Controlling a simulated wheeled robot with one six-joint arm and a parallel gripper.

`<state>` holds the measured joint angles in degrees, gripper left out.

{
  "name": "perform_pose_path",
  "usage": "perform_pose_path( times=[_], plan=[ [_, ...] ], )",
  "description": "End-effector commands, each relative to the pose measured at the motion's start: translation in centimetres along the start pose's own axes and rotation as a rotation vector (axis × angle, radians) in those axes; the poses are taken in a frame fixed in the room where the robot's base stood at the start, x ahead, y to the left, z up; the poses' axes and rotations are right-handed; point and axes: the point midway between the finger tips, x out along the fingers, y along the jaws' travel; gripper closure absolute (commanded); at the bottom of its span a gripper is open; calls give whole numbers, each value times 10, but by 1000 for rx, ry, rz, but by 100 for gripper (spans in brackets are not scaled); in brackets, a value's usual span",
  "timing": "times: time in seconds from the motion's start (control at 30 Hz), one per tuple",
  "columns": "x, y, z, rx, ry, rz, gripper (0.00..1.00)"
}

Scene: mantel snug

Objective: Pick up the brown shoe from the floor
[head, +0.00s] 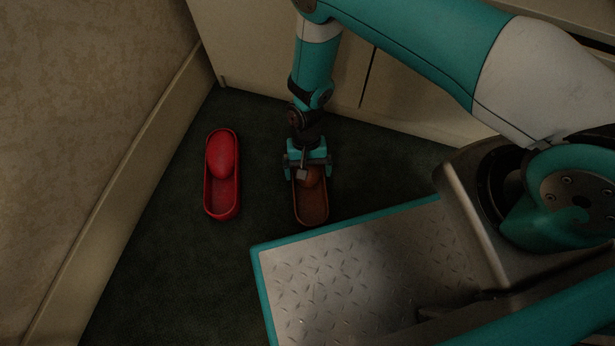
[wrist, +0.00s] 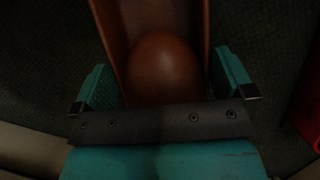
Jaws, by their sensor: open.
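The brown shoe (head: 313,207) lies on the dark green floor, its rounded toe toward the cabinet and partly hidden under my gripper (head: 307,164). In the wrist view the brown shoe (wrist: 166,68) shows its rounded dome between the two teal fingers of my gripper (wrist: 163,88). The fingers are apart, one on each side of the shoe. A narrow gap shows by the right finger; I cannot tell whether the left finger touches.
A red shoe (head: 222,175) lies to the left of the brown one, with bare floor between. A pale cabinet (head: 400,110) stands behind. A wall with a baseboard (head: 130,190) runs along the left. My metal-plated base is at the lower right.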

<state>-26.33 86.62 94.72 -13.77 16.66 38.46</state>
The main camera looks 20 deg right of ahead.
Motion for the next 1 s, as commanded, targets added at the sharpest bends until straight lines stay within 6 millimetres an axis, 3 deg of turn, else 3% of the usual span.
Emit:
perform_pose_path(
  times=[0.03,0.13,0.37,0.4,0.57,0.83,1.0],
  plan=[
    [14,0,-3,-1,-1,1,0],
    [27,0,-2,-1,0,0,0],
    [27,-1,0,-1,1,-1,0],
    [27,0,0,-1,1,-1,2],
    [27,0,-1,0,1,-1,39],
    [25,-1,0,-1,1,-1,39],
    [12,-1,5,-1,1,-1,39]
  ],
)
